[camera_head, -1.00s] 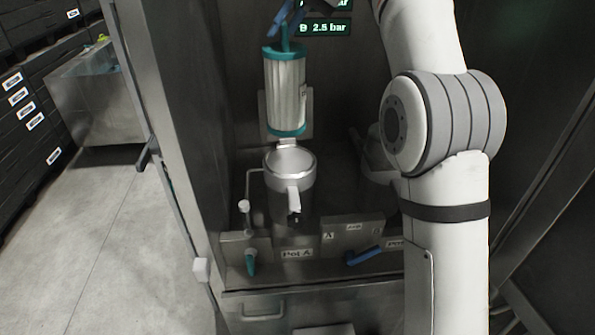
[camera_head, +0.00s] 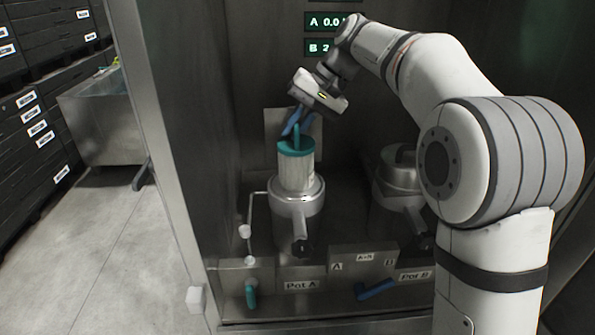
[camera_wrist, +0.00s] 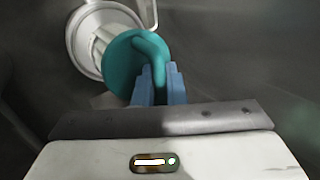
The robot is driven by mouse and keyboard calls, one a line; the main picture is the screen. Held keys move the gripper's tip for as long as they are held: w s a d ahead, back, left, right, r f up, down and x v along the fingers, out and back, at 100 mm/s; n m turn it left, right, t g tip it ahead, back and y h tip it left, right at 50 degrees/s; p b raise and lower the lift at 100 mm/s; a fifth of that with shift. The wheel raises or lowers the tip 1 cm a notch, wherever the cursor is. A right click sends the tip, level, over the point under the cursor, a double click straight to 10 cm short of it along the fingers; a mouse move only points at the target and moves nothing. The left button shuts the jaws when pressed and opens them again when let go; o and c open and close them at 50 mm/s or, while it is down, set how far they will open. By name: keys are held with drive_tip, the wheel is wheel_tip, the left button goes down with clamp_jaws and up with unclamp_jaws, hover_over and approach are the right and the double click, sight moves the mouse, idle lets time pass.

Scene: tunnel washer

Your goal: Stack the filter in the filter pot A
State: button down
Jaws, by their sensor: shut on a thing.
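The filter (camera_head: 296,170) is a white pleated cylinder with a teal cap and handle. It stands roughly upright at the mouth of pot A (camera_head: 297,215), a metal pot with a front spout or handle. Its lower end is hidden at the pot's rim and seems to be inside; the upper body and cap stick out above. My gripper (camera_head: 296,126) is above it, its blue fingers shut on the teal handle. In the wrist view the filter's teal cap (camera_wrist: 138,62) covers part of the round rim of pot A (camera_wrist: 76,38), and my gripper (camera_wrist: 158,84) holds the handle.
Pot B (camera_head: 400,180) stands to the right, closed on top and partly behind my arm. A teal valve lever (camera_head: 251,293) and a blue lever (camera_head: 376,290) are on the front panel. A thin pipe (camera_head: 250,215) runs left of pot A. A pressure display (camera_head: 322,46) is behind.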

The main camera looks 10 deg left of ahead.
sight(296, 171)
wheel_tip(296, 171, down, 10)
drive_tip(key=shift+f+p, duration=0.15)
drive_tip(key=shift+p, duration=0.15)
drive_tip(key=shift+f, duration=0.1)
drive_tip(key=shift+f+b, duration=0.3)
drive_tip(key=c, duration=1.5)
unclamp_jaws()
drive_tip(key=shift+r, duration=0.1)
drive_tip(key=shift+c, duration=0.2)
drive_tip(key=shift+o, duration=0.3)
